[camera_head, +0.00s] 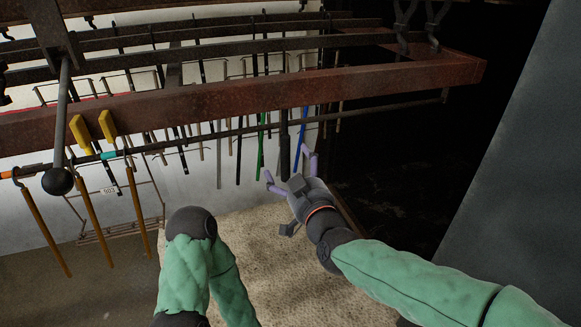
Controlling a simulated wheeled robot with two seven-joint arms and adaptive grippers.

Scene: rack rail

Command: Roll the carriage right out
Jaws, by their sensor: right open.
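I cannot tell for sure which part is the carriage. A rust-red beam (240,105) crosses the view, with a thin dark rail (350,110) in front of and below it. A dark rod ending in a round black knob (57,181) hangs at the left. My right gripper (290,171) is open, its purple fingers spread and pointing up, just below the rail near a thick dark hanging bar (284,142). I see nothing held in it, and contact with the bar cannot be told. My left arm shows low in the middle; its gripper is not seen.
Dark slats (200,45) run above the beam. Many thin rods hang behind it, including a green one (261,145) and a blue one (301,135). Yellow tags (81,132) and orange-yellow sticks (44,232) are at the left. A grey panel (530,170) stands at the right.

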